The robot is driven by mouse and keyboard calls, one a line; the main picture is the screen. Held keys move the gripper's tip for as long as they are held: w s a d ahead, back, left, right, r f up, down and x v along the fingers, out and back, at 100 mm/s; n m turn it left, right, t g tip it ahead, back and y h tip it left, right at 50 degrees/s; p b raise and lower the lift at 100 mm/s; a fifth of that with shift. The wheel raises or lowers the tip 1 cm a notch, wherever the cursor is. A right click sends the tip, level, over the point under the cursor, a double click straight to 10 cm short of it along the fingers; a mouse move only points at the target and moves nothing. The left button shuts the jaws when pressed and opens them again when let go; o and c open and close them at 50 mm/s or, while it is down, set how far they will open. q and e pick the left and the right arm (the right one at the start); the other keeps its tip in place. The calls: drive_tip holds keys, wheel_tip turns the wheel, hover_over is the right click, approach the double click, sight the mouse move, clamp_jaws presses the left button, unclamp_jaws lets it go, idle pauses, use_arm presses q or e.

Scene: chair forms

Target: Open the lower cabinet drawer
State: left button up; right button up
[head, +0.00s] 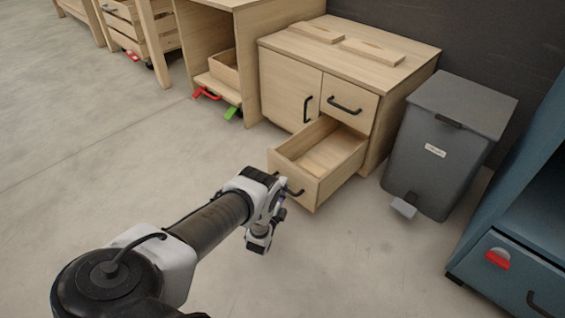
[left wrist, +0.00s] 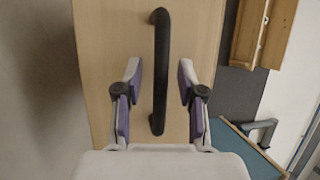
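The lower cabinet drawer (head: 318,162) is pulled well out of the light wooden cabinet (head: 385,75), and its inside shows empty. Its dark bar handle (head: 294,190) is on the drawer front, partly hidden by my left gripper (head: 280,198) in the head view. In the left wrist view the handle (left wrist: 159,90) runs between the two fingers of the left gripper (left wrist: 159,72). The fingers are open, with a gap on both sides of the handle. My right gripper is in neither view.
The upper drawer (head: 349,101) and the cabinet door (head: 289,88) are shut. A grey pedal bin (head: 445,145) stands right of the cabinet, and a blue cabinet (head: 525,245) at the far right. The floor before the drawer is clear.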

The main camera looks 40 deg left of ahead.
use_arm(q)
drive_tip(key=v, duration=0.7)
drive_tip(key=shift+s, duration=0.25)
drive_tip(key=shift+d, duration=0.15)
